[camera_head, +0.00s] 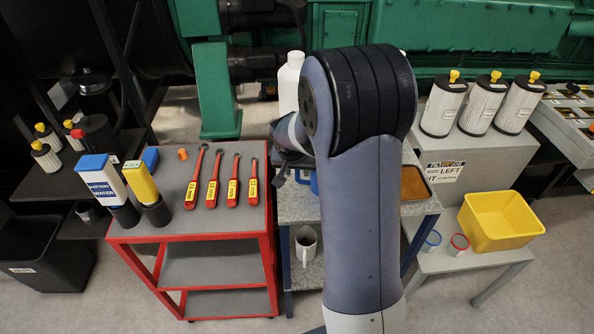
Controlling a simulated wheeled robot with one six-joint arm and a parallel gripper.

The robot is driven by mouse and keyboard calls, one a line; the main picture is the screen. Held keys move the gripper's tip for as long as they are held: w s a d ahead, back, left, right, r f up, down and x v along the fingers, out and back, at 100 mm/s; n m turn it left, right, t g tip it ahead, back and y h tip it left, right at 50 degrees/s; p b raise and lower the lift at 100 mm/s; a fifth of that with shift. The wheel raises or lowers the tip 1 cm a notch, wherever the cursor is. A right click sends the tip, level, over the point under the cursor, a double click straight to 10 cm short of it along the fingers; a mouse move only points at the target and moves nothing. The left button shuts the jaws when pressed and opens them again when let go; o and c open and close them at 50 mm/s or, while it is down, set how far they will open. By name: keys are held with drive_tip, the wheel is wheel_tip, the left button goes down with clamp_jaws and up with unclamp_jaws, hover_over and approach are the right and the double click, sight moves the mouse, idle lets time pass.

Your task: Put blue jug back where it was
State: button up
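My arm stands across the middle of the view and hides much of the small grey table. Part of my gripper (283,172) shows as a dark shape at the arm's left side, above that table's left edge. Its fingertips are not clear, so I cannot tell whether it is open or shut. A small blue piece (308,181) shows right beside the gripper, mostly behind my arm. It may be the blue jug, but its shape is hidden. I cannot tell whether the gripper touches it.
A red cart (200,238) at left carries several yellow-labelled wrenches and bottles. A white jug (290,82) stands behind my arm. A brown-filled tray (414,184) sits at the grey table's right. A mug (305,245) stands on its lower shelf. A yellow bin (500,222) is at right.

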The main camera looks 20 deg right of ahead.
drive_tip(key=v, duration=1.1)
idle(0.3)
